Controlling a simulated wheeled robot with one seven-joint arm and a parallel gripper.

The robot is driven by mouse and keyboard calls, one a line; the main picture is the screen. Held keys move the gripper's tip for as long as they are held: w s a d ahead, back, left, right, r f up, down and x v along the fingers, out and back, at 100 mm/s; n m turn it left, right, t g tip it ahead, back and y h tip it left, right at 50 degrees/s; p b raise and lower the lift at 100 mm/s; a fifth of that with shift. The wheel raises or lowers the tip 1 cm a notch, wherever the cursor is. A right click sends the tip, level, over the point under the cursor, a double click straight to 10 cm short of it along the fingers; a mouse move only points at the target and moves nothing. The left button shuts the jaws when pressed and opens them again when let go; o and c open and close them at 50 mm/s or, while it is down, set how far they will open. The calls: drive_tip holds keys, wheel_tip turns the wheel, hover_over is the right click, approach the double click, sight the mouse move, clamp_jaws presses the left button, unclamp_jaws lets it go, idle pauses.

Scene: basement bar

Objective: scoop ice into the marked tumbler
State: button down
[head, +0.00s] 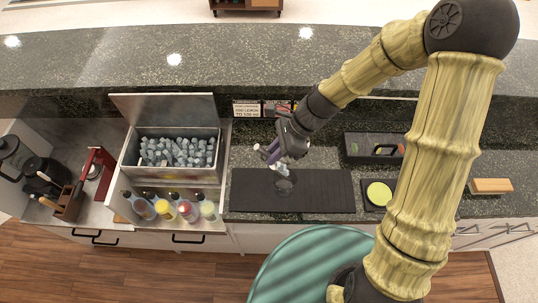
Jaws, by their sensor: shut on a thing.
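The ice bin (128,165) stands at left with its lid (165,107) raised, and many pale ice pieces (178,151) lie in it. A small clear glass (285,186), seemingly the tumbler, stands on the dark bar mat (328,193); its mark cannot be made out. My gripper (274,156) is above the glass, shut on what looks like the ice scoop, which is mostly hidden by the gripper. Pale pieces that look like ice (280,168) show just below the gripper, at the mouth of the glass; I cannot tell whether they touch it.
Several bottles (165,209) stand in a rail before the bin. A red-framed item (97,170) and dark appliances are at far left. Right of the mat are a green disc (379,193), a dark caddy (374,146) and a sponge-like block (492,186). A raised ledge (230,60) runs behind.

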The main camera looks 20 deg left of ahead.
drive_tip(key=shift+w+d+r+g+y+b, duration=0.2)
drive_tip(key=shift+d+y+b, duration=0.15)
drive_tip(key=shift+d+y, duration=0.3)
drive_tip(key=shift+w+d+r+g+y+b, duration=0.1)
drive_tip(key=shift+d+r+g+y+b, duration=0.2)
drive_tip(key=shift+d+y, duration=0.35)
drive_tip(key=shift+a+f, duration=0.1)
drive_tip(key=shift+f, duration=0.05)
wheel_tip(320, 180, up, 7)
drive_tip(key=t+h+p, duration=0.3)
drive_tip(key=h+p, duration=0.7)
drive_tip(key=p, duration=0.5)
drive_tip(key=shift+m+h+p, duration=0.4)
idle(0.5)
drive_tip(key=shift+f, duration=0.1)
idle(0.3)
